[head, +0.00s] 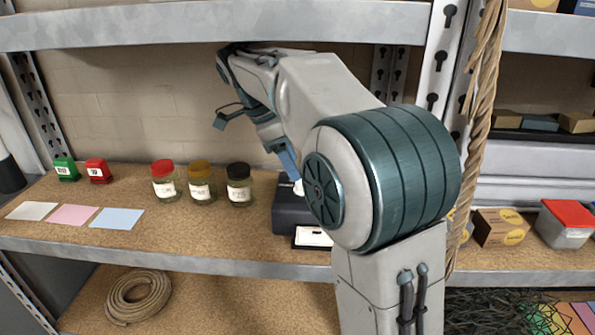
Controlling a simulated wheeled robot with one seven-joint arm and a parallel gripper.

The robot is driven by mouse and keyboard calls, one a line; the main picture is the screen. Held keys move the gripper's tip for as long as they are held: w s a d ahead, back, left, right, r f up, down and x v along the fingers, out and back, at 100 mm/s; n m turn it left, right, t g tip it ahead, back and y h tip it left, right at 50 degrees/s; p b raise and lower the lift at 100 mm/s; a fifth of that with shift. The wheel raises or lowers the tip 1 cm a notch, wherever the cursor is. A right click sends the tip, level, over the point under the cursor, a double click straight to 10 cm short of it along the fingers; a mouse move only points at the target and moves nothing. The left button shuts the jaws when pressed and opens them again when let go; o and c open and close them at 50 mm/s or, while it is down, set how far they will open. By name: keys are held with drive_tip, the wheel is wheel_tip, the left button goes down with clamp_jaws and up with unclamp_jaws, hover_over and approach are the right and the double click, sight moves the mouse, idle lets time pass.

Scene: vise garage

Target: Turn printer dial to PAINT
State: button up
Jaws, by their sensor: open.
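The printer (290,218) is a dark box on the cork-topped shelf, right of the jars, with a white label (312,237) at its front. My arm hides its right side. A small white part (298,187) shows on its top; it may be the dial, but its setting and any PAINT marking cannot be read. My gripper (290,167) points down just above this part, with a blue finger visible. It is open. Whether it touches the white part or stands around it cannot be told, as my arm covers much of it.
Jars with red (164,182), yellow (201,183) and black (239,185) lids stand left of the printer. An upper shelf edge (200,24) runs above my arm. A rope (482,90) hangs at right.

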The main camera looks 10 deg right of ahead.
drive_tip(key=w+a, duration=0.1)
drive_tip(key=a, duration=1.1)
drive_tip(key=shift+w+p, duration=0.35)
drive_tip(key=shift+d, duration=0.1)
